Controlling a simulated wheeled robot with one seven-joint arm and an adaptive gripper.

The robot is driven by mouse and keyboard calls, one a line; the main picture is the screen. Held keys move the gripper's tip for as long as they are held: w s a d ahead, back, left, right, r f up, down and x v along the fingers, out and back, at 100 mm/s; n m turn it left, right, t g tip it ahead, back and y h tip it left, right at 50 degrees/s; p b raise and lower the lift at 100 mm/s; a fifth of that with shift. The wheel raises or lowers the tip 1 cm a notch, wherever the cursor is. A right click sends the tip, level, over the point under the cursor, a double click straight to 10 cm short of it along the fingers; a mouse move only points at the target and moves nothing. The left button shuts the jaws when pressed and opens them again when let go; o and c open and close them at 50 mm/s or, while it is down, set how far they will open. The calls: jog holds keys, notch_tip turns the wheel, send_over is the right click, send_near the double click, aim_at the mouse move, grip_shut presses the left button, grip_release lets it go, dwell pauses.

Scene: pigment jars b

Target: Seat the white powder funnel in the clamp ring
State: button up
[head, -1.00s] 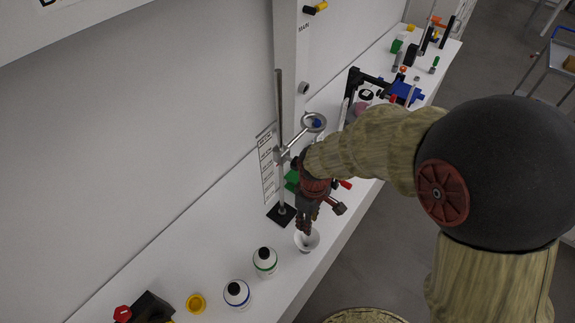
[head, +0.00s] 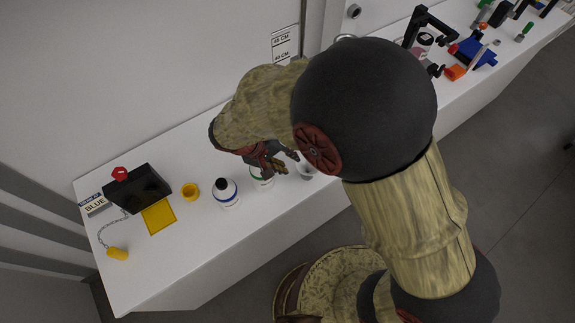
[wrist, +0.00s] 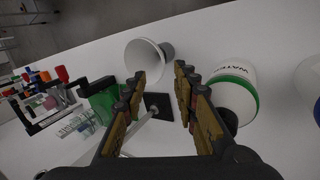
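The white funnel (wrist: 146,61) shows its wide pale mouth beyond my fingertips in the wrist view. In the head view the funnel (head: 306,168) is on the bench near its front edge, just right of my gripper (head: 272,168). My gripper (wrist: 160,88) is open, with nothing between its fingers. The clamp ring (head: 345,37) seems to show only as a pale rim above my arm; the rest is hidden. The stand's black base (wrist: 158,106) and rod appear between and below the fingers in the wrist view.
A green-banded white bottle (wrist: 236,88) is close beside my right finger. Coloured fixtures (head: 474,50) crowd the far right bench. Bare bench lies front left.

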jog(key=shift+x, duration=3.8)
jog(key=c, duration=0.3)
jog(key=c, duration=0.4)
grip_shut()
jog(key=shift+a+r, duration=0.1)
jog(key=shift+r+p, duration=1.6)
jog(key=shift+r, duration=1.8)
